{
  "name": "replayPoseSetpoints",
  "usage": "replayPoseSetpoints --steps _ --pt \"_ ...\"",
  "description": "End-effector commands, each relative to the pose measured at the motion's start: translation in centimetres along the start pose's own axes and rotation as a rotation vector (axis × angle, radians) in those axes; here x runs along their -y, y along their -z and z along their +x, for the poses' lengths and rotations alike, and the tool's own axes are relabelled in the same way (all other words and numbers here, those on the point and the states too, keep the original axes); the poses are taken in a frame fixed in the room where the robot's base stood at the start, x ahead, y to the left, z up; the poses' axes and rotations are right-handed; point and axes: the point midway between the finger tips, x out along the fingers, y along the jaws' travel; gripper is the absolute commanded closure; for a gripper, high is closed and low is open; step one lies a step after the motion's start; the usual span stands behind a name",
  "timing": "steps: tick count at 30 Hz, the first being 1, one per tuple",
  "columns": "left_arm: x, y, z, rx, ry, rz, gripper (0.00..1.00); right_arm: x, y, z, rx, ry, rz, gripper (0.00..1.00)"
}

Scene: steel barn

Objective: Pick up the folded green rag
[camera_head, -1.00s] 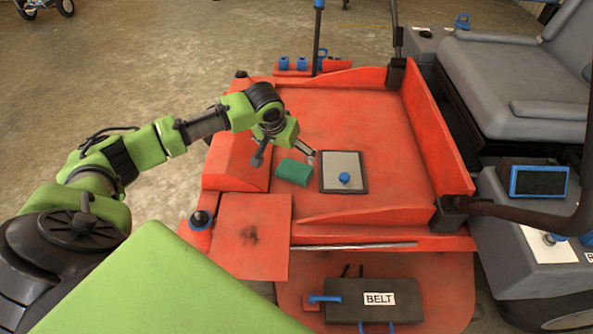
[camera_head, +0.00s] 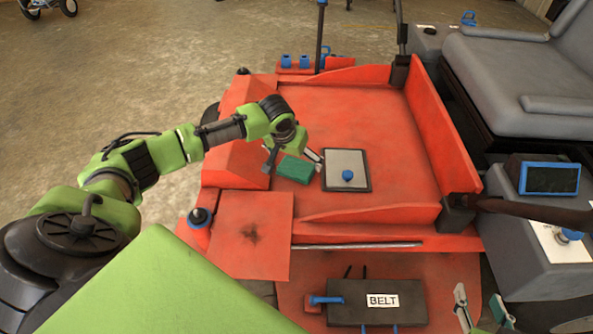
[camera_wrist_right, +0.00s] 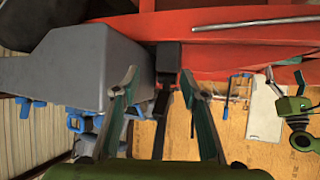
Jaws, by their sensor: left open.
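The folded green rag (camera_head: 295,170) lies on the red deck of the machine, just left of a grey plate with a blue knob. My left gripper (camera_head: 292,157) is open right above the rag's far side, one finger to each side of it. Whether the fingers touch the rag I cannot tell. My right gripper (camera_head: 481,306) shows at the bottom right of the head view, far from the rag. In the right wrist view its fingers (camera_wrist_right: 158,82) are apart with nothing held between them.
The grey plate (camera_head: 347,157) lies close to the rag's right. A raised red side wall (camera_head: 440,130) bounds the deck on the right. A black box marked BELT (camera_head: 350,302) sits in front. The far part of the deck (camera_head: 345,110) is clear.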

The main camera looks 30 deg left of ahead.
Motion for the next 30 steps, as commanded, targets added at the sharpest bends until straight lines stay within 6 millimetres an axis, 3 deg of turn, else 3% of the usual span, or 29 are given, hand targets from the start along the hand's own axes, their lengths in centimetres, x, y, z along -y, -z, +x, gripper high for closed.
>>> replayPoseSetpoints --steps 10,15,21,22,27,30 --pt "-0.2 -0.1 2.7 0.0 0.0 -0.001 0.06 0.9 6.7 0.1 -0.301 0.018 0.0 0.6" --pt "-0.2 0.0 3.0 -0.001 0.0 0.0 0.06 1.0 7.9 -0.3 -0.356 0.021 0.001 0.6" --pt "-0.2 0.0 3.0 -0.001 0.0 0.0 0.06 1.0 8.1 -0.3 -0.359 0.021 0.001 0.6" --pt "-0.2 0.0 3.0 -0.001 0.0 0.0 0.08 1.0 8.0 -0.3 -0.359 0.021 0.001 0.6" --pt "-0.1 0.0 3.0 -0.001 0.0 0.0 0.47 1.0 8.0 -0.3 -0.358 0.021 0.001 0.6" --pt "-0.1 0.0 3.0 0.0 0.0 0.0 0.47 1.0 8.0 -0.3 -0.357 0.021 0.001 0.6"
